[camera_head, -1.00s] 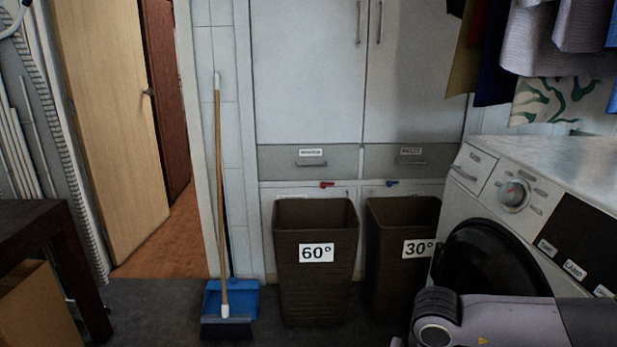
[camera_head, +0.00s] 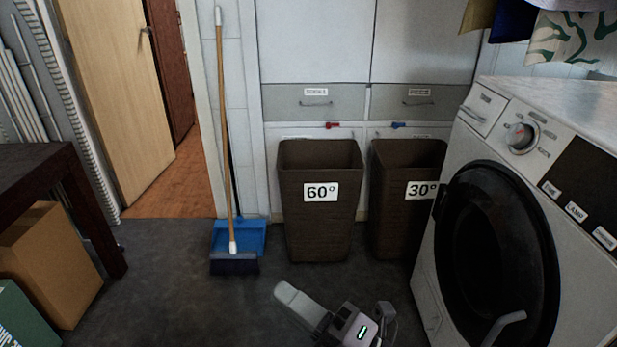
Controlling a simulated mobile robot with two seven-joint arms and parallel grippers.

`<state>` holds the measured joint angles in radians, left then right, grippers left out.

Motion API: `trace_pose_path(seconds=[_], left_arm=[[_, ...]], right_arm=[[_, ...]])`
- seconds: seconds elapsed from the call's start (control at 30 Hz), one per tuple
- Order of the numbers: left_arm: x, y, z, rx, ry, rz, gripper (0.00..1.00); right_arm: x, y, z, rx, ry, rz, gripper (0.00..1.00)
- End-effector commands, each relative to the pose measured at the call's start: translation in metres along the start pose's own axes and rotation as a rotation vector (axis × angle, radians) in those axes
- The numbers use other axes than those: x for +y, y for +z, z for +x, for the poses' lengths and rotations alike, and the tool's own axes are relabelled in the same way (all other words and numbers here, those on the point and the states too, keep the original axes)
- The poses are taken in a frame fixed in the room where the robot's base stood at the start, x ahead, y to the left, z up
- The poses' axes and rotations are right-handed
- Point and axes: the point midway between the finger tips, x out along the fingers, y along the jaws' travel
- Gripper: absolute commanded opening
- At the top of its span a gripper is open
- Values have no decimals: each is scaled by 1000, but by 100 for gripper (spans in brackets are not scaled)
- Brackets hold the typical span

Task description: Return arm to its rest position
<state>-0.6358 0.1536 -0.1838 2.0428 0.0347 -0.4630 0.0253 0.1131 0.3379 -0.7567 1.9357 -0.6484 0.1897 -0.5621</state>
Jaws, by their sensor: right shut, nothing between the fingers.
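My right gripper (camera_head: 292,297) shows at the bottom centre, above the dark floor. It is shut and empty, with its light, narrow end pointing up and left in the picture. Its body with a small green light (camera_head: 364,333) is cut off by the lower edge, so most of my right arm is hidden. The gripper appears apart from the bins and the washing machine. My left gripper and arm are not in view.
A white washing machine (camera_head: 463,247) with a dark round door (camera_head: 497,240) stands at right. Brown bins marked 60° (camera_head: 318,235) and 30° (camera_head: 400,225) stand behind my gripper. A broom (camera_head: 226,130), blue dustpan (camera_head: 251,236), dark table (camera_head: 40,165) and cardboard box (camera_head: 60,265) are left. Floor between is clear.

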Motion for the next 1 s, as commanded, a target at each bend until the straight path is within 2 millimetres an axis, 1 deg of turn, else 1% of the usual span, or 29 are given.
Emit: trace_pose_path(seconds=[0.03,0.07,0.1,0.17,0.2,0.27,0.3,0.37,0.4,0.47,0.5,0.57,0.6,0.67,0.7,0.73,0.87,1.0], left_arm=[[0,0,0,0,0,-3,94],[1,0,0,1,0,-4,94],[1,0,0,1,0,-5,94],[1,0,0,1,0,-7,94],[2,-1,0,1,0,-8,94],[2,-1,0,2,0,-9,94],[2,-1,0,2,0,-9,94],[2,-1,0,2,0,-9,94],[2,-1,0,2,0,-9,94],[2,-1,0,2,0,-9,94],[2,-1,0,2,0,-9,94],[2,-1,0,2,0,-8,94],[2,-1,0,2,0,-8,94],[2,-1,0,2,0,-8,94],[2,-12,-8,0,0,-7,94],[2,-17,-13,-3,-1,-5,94],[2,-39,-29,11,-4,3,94],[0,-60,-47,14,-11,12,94]], right_arm=[[-11,16,-13,-112,-22,147,0],[-18,25,-22,-175,-34,231,0],[-28,37,-34,-261,-48,342,0],[-44,52,-57,-390,-66,507,0],[-57,60,-74,-477,-78,617,0],[-76,70,-102,-608,-91,775,0],[-89,73,-122,-692,-98,876,0],[-107,75,-152,-813,-102,1016,0],[-118,75,-171,-889,-104,1102,0],[-134,71,-200,-999,-105,1221,0],[-143,67,-218,-1069,-103,1293,0],[-154,59,-246,-1171,-96,1396,0],[-161,53,-263,-1238,-91,1461,0],[-171,42,-290,-1339,-82,1553,0],[-158,42,-288,-1347,-74,1566,0],[-150,44,-283,-1339,-74,1557,0],[-128,44,-279,-1340,-77,1543,0],[-100,45,-273,-1341,-76,1531,0]])
